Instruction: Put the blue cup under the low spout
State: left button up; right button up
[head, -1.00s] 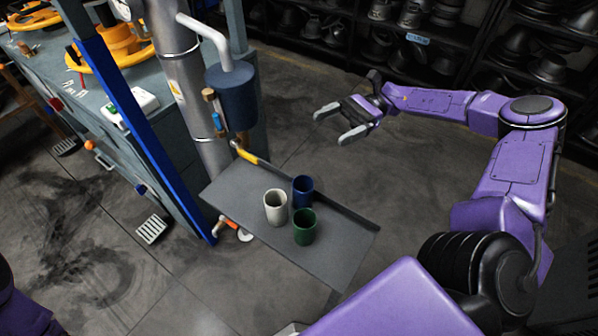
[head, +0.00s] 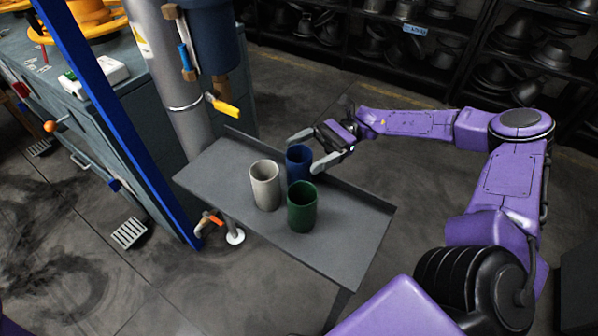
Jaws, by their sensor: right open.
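The blue cup (head: 296,172) stands upright on a grey tray shelf (head: 345,235), behind a white cup (head: 265,187) and a green cup (head: 302,210). My right gripper (head: 302,154) is open at the blue cup, one finger at its far side and one at its right side. I cannot tell whether the fingers touch it. A tap with a yellow handle (head: 224,107) hangs below a dark blue tank (head: 215,40), above the shelf's back left end. A small orange-handled tap (head: 211,219) sits lower, left of the shelf. I cannot tell which is the low spout. My left gripper is out of view.
A thick grey column (head: 180,90) and a blue post (head: 110,110) stand left of the shelf. The white and green cups are close to the blue cup. The shelf's right part is bare. Racks of dark hat forms (head: 530,60) line the back.

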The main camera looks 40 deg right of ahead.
jog(key=a, duration=0.4)
jog(key=shift+w+a+r, duration=0.1)
jog(key=shift+a, duration=0.2)
jog(key=c, duration=1.4)
notch_tip(320, 180, up, 28)
jog(key=p, duration=0.5)
send_over(290, 161)
jog(key=d, duration=0.1)
jog(key=shift+w, duration=0.3)
jog(key=shift+c, duration=0.2)
